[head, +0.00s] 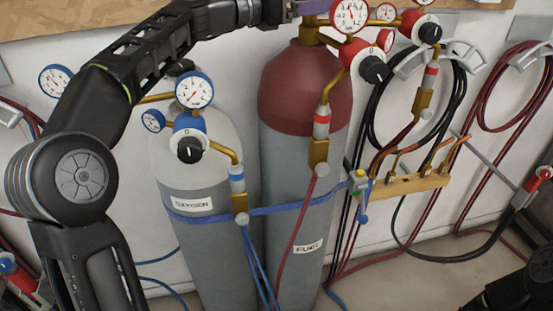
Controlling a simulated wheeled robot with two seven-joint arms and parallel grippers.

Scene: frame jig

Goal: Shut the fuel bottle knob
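The fuel bottle (297,215) is a grey cylinder with a dark red shoulder and a "FUEL" label, standing upright in the middle. Its brass valve stem (309,32) rises to the top edge of the view. A red regulator with a black knob (373,69) and gauges (350,16) sits to its right. My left arm reaches across from the left, and its gripper end (300,8) is by the top of the fuel bottle, cut by the frame edge. Its fingers cannot be made out, and any knob on top of the valve is hidden or out of frame.
The oxygen bottle (205,250) with blue gauges stands left of the fuel bottle. A blue strap (290,207) runs round both. A brass torch rack (415,186), hoses (497,130) and another red regulator (422,27) are at the right.

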